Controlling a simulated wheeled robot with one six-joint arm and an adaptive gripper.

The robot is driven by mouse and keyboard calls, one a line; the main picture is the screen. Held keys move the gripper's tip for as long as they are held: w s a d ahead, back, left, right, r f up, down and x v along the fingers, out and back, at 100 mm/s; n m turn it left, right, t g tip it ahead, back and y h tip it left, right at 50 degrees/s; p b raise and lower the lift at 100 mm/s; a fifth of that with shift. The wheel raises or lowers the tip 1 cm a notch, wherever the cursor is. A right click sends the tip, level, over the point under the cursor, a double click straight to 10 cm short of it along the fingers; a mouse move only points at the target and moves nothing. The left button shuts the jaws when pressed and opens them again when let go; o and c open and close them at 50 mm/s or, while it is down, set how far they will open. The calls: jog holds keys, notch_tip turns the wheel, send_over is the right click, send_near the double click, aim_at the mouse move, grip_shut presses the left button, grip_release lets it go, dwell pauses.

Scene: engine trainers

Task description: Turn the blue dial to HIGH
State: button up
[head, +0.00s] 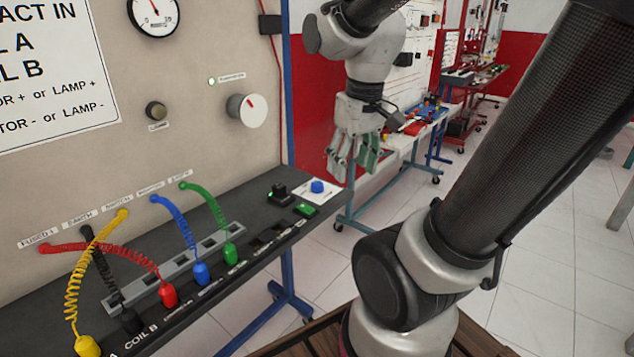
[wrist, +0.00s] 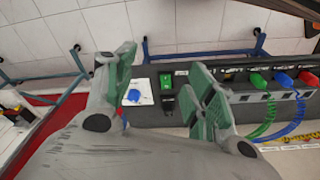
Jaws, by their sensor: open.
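The blue dial (head: 317,187) sits on a white plate (head: 330,194) at the right end of the dark bench panel. In the wrist view the blue dial (wrist: 134,95) lies between my fingers, closer to the left one, on its white plate (wrist: 141,84). The plate's markings are too small to read. My gripper (head: 352,165) is open and empty, with green-padded fingers pointing down. It is above and to the right of the dial in the head view, apart from it. In the wrist view the open gripper (wrist: 165,85) frames the dial from above.
A green rocker switch (head: 305,210) and a black switch (head: 279,193) sit beside the dial. Coiled cables, including a green one (head: 213,208) and a blue one (head: 180,228), stand left along the panel. A white knob (head: 246,110) is on the upright board. Another workbench stands behind.

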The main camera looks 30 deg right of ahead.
aim_at(317, 183)
jog(key=w+d+f+n, duration=0.1)
jog(key=w+f, duration=0.2)
jog(key=w, duration=0.3)
jog(key=w+d+f+n+g, duration=0.1)
jog(key=w+f, duration=0.2)
jog(key=w, duration=0.3)
jog(key=w+d+f+n+g, duration=0.1)
jog(key=w+f+n, duration=0.1)
jog(key=w, duration=0.4)
jog(key=shift+d+f, duration=0.35)
jog(key=shift+f, duration=0.05)
jog(key=shift+w+d+r+n, duration=0.1)
jog(key=shift+w+r+n, duration=0.2)
jog(key=shift+w, duration=0.2)
jog(key=shift+w+r+n, duration=0.2)
jog(key=shift+w+r, duration=0.1)
jog(key=shift+w, duration=0.2)
jog(key=shift+s+r+n, duration=0.1)
jog(key=shift+n, duration=0.3)
jog(key=shift+f, duration=0.35)
notch_tip(317, 183, down, 7)
jog(key=shift+f, duration=0.1)
jog(key=shift+c, duration=0.5)
jog(key=c, duration=1)
